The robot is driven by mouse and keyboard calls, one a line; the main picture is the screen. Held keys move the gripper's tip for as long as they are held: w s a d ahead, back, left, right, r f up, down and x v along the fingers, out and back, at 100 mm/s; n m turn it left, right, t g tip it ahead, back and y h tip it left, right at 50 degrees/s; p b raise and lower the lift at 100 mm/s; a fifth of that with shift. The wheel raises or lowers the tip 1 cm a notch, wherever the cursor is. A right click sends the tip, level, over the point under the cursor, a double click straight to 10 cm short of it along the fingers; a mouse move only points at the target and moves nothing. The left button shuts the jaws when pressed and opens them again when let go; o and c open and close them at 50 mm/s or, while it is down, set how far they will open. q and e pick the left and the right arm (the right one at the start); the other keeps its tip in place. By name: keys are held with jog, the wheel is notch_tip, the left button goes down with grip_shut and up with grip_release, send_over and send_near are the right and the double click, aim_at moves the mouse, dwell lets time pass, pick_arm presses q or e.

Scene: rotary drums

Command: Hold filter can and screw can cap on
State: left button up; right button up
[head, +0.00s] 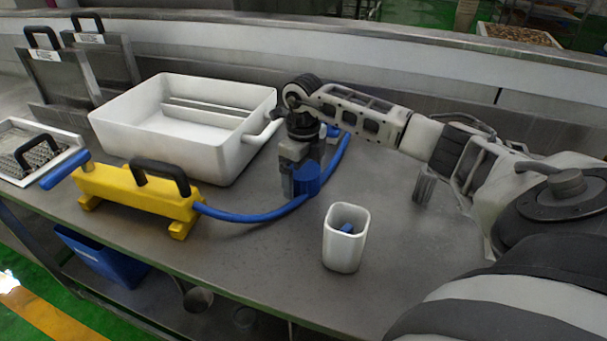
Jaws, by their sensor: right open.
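My right gripper (301,188) points down over the middle of the table, with its jaws open. A blue cylindrical piece (308,178), which looks like the filter can or its cap, stands right at its fingers. I cannot tell whether the fingers touch it or which of the two it is. The gripper hides part of it. I cannot make out a separate can and cap. My left gripper is not in view.
A yellow pump block (135,195) with a black handle and a blue hose (252,215) lies left of the gripper. A white basin (185,125) stands behind it. A white cup (346,240) with something blue inside stands in front.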

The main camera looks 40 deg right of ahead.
jog(key=c, duration=1)
jog(key=shift+c, duration=0.2)
jog(key=shift+r, duration=0.1)
jog(key=shift+r+b, duration=0.3)
jog(key=shift+r, duration=0.25)
pick_arm(q)
jog(key=b, duration=0.1)
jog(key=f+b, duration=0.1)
jog(key=b, duration=0.1)
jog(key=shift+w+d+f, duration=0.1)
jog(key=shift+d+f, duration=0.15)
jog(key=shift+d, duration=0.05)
pick_arm(e)
jog(key=s+a+r, duration=0.5)
jog(key=s+r, duration=0.6)
jog(key=s, duration=0.2)
jog(key=shift+r, duration=0.4)
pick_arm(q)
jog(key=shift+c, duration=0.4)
